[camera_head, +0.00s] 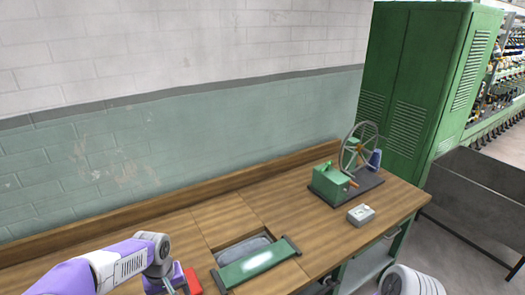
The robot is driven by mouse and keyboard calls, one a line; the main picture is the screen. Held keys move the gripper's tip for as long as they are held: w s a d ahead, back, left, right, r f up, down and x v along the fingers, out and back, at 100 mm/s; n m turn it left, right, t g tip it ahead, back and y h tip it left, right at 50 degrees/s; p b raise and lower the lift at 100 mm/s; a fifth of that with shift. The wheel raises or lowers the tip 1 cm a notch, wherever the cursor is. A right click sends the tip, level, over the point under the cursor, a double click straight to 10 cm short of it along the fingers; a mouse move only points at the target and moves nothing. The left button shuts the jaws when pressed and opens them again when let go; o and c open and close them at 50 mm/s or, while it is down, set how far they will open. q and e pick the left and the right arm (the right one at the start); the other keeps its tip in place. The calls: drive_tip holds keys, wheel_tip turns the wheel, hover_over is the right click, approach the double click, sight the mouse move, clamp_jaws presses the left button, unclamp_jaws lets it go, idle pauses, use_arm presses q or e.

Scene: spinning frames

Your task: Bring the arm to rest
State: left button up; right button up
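My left arm (118,266), purple and white, comes in from the lower left over the wooden bench. Its wrist end points down, and my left gripper (178,287) is cut off by the bottom edge of the view. I cannot see whether its fingers are open or shut, or whether it holds anything. A small red object (193,281) lies right beside it, partly hidden. My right gripper is not in view.
The wooden bench (225,215) has a recess with a green bar (258,264) across it. A green winding machine with a wheel (361,146), a blue cone (375,159) and a small grey box (361,215) stand at right. A green cabinet (425,80) stands behind.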

use_arm(q)
drive_tip(key=w+d+f+m+h, duration=0.15)
drive_tip(key=d+f, duration=0.25)
drive_tip(key=f, duration=0.5)
drive_tip(key=s+d+f+m+h, duration=0.1)
drive_tip(key=s+d+f, duration=0.4)
drive_tip(key=s+f, duration=0.3)
drive_tip(key=s+d+f+m+h, duration=0.1)
drive_tip(key=s+d+f, duration=0.55)
drive_tip(key=f, duration=0.35)
wheel_tip(320, 180, down, 10)
drive_tip(key=b, duration=1)
drive_tip(key=shift+s+a, duration=0.35)
drive_tip(key=shift+a, duration=0.05)
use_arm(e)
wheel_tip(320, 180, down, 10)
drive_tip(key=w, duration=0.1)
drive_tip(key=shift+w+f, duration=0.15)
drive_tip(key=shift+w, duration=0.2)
